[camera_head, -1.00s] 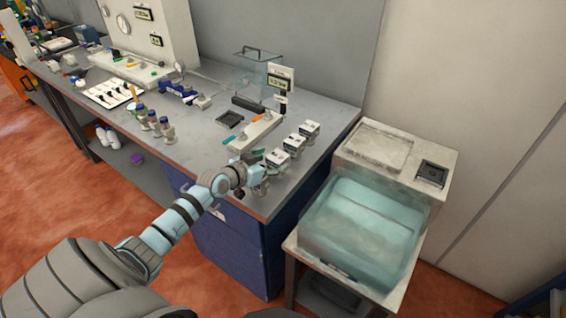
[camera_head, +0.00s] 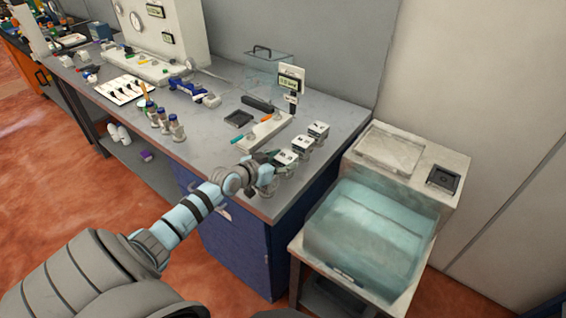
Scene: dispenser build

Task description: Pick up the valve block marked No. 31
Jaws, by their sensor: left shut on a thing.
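The fingers and the wrist hide part of that block's lower body. My right gripper is not in view.
A translucent teal basin (camera_head: 370,235) sits on a stand beside the bench, right of the blocks.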

